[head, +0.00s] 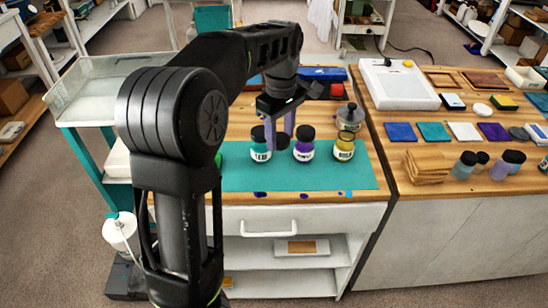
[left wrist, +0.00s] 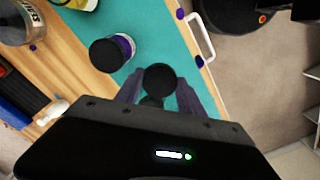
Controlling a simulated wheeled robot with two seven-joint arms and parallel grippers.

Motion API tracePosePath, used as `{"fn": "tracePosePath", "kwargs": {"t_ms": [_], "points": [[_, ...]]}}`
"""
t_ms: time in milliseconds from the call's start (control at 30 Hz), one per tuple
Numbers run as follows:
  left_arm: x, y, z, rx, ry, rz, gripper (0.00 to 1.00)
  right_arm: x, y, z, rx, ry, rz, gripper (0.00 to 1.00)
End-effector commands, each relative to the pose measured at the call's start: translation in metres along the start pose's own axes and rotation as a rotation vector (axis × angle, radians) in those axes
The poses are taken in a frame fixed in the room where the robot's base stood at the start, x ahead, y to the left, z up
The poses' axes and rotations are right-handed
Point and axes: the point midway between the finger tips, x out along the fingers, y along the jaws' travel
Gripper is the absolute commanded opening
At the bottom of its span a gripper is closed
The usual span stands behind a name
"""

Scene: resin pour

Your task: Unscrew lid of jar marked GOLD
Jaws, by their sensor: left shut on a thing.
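The jar marked GOLD (head: 344,148) stands upright at the right of the teal mat; its top looks yellow, with no black lid visible on it. Only a yellow edge of it (left wrist: 75,4) shows in the left wrist view. My left gripper (head: 281,136) is to its left, above the mat and between the other jars in the picture. Its purple fingers are shut on a round black lid (left wrist: 158,79). A purple jar (head: 303,148) and a teal jar (head: 261,150) stand on the mat with black lids. My right gripper is not in view.
A grey container (head: 350,116) stands behind the gold jar. The right-hand bench holds coloured tiles, a wooden stack (head: 427,167) and several dark-lidded jars.

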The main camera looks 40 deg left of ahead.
Motion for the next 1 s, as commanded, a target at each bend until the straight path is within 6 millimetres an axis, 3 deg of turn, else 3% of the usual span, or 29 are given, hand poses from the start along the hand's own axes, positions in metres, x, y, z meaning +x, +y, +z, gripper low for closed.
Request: {"fn": "tracePosePath", "kwargs": {"t_ms": [233,533,867,1000], "points": [[0.004,0.0,0.0,0.001,0.0,-0.001,0.0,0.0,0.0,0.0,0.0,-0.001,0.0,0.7],[0.046,-0.001,0.0,0.0,-0.001,-0.002,0.0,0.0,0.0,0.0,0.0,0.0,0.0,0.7],[0.05,0.0,0.0,0.0,0.0,0.001,0.0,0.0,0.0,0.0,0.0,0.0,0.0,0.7],[0.063,-0.001,0.0,0.001,0.0,-0.003,0.0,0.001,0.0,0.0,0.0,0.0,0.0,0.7]]}}
